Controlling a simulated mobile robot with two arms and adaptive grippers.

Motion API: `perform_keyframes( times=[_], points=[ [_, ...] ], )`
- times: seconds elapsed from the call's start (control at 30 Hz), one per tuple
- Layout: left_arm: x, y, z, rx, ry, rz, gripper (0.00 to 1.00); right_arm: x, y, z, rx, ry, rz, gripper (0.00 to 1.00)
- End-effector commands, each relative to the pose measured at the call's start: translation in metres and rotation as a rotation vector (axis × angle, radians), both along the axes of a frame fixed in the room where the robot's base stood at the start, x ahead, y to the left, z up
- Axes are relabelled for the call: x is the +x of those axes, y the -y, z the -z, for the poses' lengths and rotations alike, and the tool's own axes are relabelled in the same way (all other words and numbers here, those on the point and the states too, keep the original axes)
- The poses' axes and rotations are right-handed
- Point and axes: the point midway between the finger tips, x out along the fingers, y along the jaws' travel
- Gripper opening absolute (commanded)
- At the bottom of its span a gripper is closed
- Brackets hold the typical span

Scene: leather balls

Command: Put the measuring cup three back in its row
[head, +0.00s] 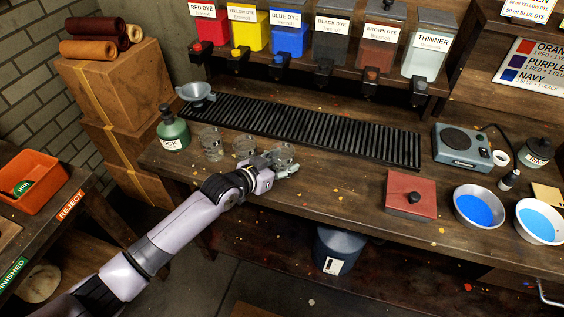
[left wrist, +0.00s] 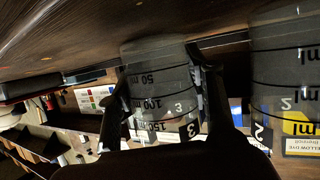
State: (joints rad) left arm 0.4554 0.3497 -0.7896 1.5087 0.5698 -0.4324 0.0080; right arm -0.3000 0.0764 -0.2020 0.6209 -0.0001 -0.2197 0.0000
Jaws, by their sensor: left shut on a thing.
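Measuring cup three (head: 283,153) is clear, with black graduation lines and a "3". It is at the right end of a short row on the workbench. My left gripper (head: 284,167) is shut on it from the front left. In the left wrist view, which is upside down, the cup (left wrist: 158,85) sits between the two fingers. Its base is at or very close to the bench top; I cannot tell if it touches. Measuring cup two (head: 245,147) stands just left of it, and another clear cup (head: 210,143) is farther left. Cup two also shows in the left wrist view (left wrist: 285,70). My right gripper is not in view.
A black slatted rack (head: 320,132) runs behind the cups. A green bottle (head: 172,130) and a funnel (head: 196,92) are at the left. A red box (head: 410,196) and blue-filled bowls (head: 479,207) are at the right. The bench between cup three and the red box is clear.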

Motion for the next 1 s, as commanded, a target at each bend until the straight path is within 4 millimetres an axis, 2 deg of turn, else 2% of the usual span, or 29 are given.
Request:
perform_keyframes(
  times=[0.27,0.3,0.57,0.93,1.0],
  points=[
    [0.0,0.0004,0.0038,0.0,0.0,0.001,0.16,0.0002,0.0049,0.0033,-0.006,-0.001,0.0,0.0],
    [0.0,0.0004,0.0023,0.0,0.0,0.001,0.49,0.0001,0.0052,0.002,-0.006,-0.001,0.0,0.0],
    [-0.0001,0.0004,0.0021,0.0,0.0,0.001,0.67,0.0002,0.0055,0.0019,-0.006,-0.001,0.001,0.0],
    [-0.0003,-0.0001,-0.0028,0.0,0.0,0.001,0.67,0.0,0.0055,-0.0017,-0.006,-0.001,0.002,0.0],
    [-0.0053,-0.0044,-0.003,0.0,0.0,0.001,0.67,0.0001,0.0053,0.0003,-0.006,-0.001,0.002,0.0]
  ],
)
